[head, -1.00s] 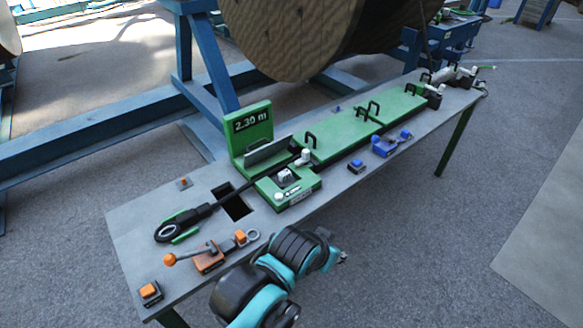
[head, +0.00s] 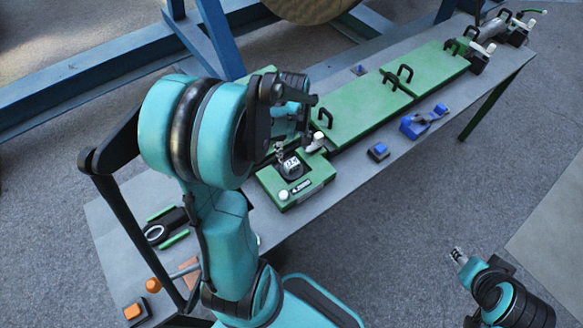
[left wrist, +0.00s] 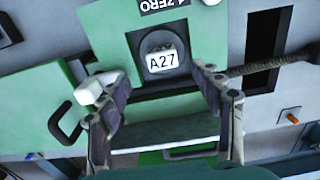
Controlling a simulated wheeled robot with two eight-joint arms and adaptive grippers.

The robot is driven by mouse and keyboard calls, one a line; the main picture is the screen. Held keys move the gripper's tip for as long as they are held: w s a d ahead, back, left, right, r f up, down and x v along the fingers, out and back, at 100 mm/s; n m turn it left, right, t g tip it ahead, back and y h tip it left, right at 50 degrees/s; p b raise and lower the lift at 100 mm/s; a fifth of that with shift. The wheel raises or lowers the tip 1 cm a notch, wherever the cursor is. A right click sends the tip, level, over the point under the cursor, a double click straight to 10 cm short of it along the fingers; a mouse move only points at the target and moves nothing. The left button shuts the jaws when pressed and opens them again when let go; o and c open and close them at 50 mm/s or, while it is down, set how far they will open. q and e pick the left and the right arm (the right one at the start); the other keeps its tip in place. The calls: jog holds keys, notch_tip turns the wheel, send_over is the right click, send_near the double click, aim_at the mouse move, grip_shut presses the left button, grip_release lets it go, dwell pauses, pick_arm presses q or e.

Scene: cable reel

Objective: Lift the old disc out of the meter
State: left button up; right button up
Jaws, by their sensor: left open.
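The old disc is a pale block marked A27 (head: 291,167), seated in a dark round recess of the green meter (head: 318,187). In the left wrist view the disc (left wrist: 161,61) shows face on, upright in its recess. My left gripper (head: 288,143) is above the meter, and most of it is hidden by my own arm. In the left wrist view its fingers (left wrist: 160,80) are spread wide, with nothing between them, one on each side below the disc. My right gripper (head: 458,256) is at the lower right, off the table; its fingers are too small to read.
A white-knobbed latch (left wrist: 97,88) stands close by the left finger. Green covers (head: 352,112) with black handles run along the bench. A blue clamp (head: 423,121) and a blue button (head: 378,151) sit on its near side. An orange-handled lever (head: 153,285) is at the left.

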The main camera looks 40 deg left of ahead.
aim_at(292, 162)
pick_arm(q)
notch_tip(292, 162, down, 2)
jog(key=shift+b, duration=0.45)
jog(key=shift+s+f, duration=0.15)
jog(key=shift+f, duration=0.2)
notch_tip(292, 162, down, 5)
jog(key=b, duration=0.2)
jog(key=shift+a+b, duration=0.15)
jog(key=shift+b, duration=0.2)
jog(key=shift+r, duration=0.15)
grip_shut()
